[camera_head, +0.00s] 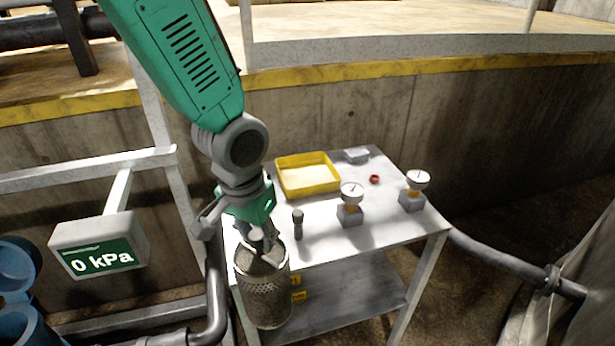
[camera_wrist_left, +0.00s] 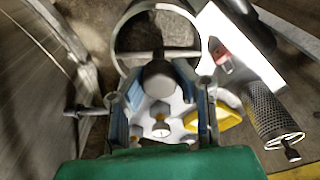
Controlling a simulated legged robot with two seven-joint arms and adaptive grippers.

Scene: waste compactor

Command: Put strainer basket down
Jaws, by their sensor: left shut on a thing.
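The strainer basket (camera_head: 264,298) is a grey perforated metal cylinder, upright in the head view. It overlaps the near left corner of the table (camera_head: 335,262), with its bottom below the tabletop edge in the picture. I see nothing under it that it clearly rests on. My left gripper (camera_head: 262,236) is directly above it, shut on its top handle. In the left wrist view a dark grey knob (camera_wrist_left: 160,78) is between the blue-grey fingers, with a round rim and crossbar (camera_wrist_left: 122,35) beyond. My right gripper is not in view.
On the table are a yellow tray (camera_head: 279,177), two gauges (camera_head: 350,213) (camera_head: 412,198), a dark upright cylinder (camera_head: 297,226) close right of my gripper, and a red ring (camera_head: 375,179). A display reading 0 kPa (camera_head: 98,245) stands left. The front tabletop is mostly bare.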

